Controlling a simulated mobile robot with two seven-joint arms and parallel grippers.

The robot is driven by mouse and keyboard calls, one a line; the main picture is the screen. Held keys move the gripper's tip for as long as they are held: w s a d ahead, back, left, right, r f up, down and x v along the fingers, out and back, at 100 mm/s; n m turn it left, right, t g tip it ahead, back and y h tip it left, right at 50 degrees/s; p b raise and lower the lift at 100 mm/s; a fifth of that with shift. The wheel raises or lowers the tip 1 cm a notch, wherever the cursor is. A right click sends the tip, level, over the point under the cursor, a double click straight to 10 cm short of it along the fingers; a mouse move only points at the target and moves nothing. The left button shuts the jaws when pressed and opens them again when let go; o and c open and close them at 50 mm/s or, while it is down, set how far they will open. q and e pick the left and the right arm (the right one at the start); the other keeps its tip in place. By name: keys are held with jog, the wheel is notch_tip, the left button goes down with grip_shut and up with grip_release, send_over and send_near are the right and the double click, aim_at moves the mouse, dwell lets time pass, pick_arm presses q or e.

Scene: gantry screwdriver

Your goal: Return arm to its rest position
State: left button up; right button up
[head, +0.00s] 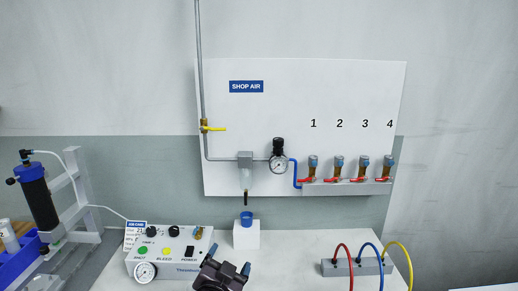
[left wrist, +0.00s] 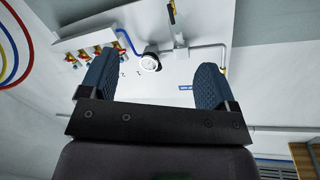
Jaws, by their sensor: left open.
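My left gripper (head: 235,267) shows at the bottom centre of the head view, over the front of the white table, just right of the control box (head: 170,255). In the left wrist view its two blue ridged fingers (left wrist: 154,85) stand wide apart with nothing between them. The shop air panel (left wrist: 200,20) shows beyond the fingers there, well away from them. My right gripper is in neither view.
A white block with a blue cup (head: 246,218) stands behind the gripper. A grey manifold (head: 352,267) with red, blue and yellow hoses is to the right. A black cylinder (head: 38,200) on a grey frame is at left. The table between block and manifold is clear.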

pick_arm(q)
jog(key=s+a+f+n, duration=0.1)
jog(key=s+a+f, duration=0.2)
jog(key=s+a, duration=0.1)
jog(key=s+a+f+n+g+y+p, duration=0.1)
jog(key=s+a+f+n, duration=0.1)
jog(key=s, duration=0.4)
jog(key=s+a+f+n+g, duration=0.1)
jog(key=s+a+f+n, duration=0.1)
jog(key=s+a+f, duration=0.3)
jog(key=shift+s+a+f+p, duration=0.1)
jog(key=shift+s+a+p, duration=0.2)
jog(key=shift+a, duration=0.55)
jog(key=s+a+f+g+y, duration=0.1)
jog(key=s+a+f+g, duration=0.1)
jog(key=s, duration=0.6)
jog(key=s+a+f+n+g+y+p, duration=0.1)
jog(key=s+a+f, duration=0.4)
jog(key=s, duration=0.4)
jog(key=shift+s+a+f+g, duration=0.15)
jog(key=shift+s+f+g, duration=0.1)
jog(key=shift+f+g, duration=0.25)
